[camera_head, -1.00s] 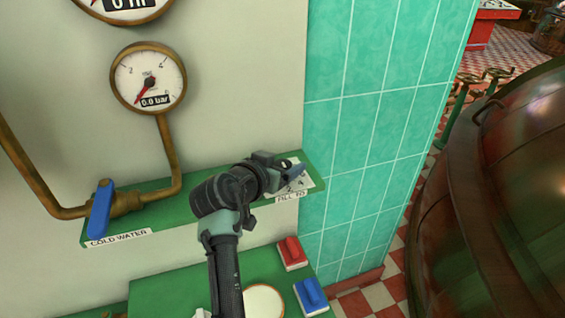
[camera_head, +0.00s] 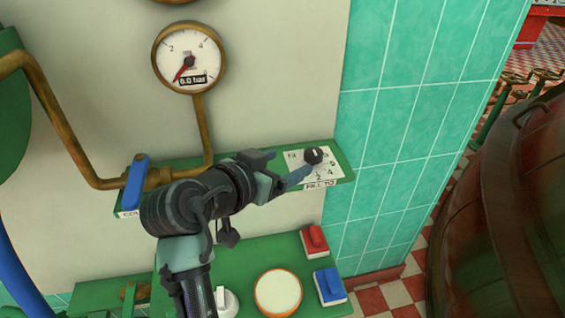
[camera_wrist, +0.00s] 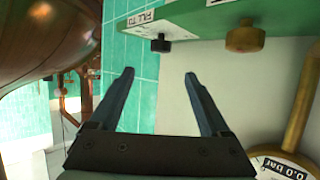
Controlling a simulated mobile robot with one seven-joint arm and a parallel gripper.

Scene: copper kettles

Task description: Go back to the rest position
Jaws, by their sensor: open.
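My gripper (camera_head: 290,180) is at the green shelf (camera_head: 334,168), just left of and below the black fill knob (camera_head: 313,156) in the head view. In the wrist view, my gripper (camera_wrist: 158,78) has its two blue-grey fingers spread apart with nothing between them. The black knob (camera_wrist: 161,44) stands beyond the fingertips, apart from them, on its white FILL TO plate (camera_wrist: 150,26). My arm crosses the head view from the bottom and partly covers the shelf.
A pressure gauge (camera_head: 189,57) reads 0.0 bar above a brass pipe with a blue lever (camera_head: 135,184). Below are a red switch (camera_head: 314,240), a blue switch (camera_head: 329,286) and a round white button (camera_head: 278,292). A copper kettle (camera_head: 510,220) stands at right.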

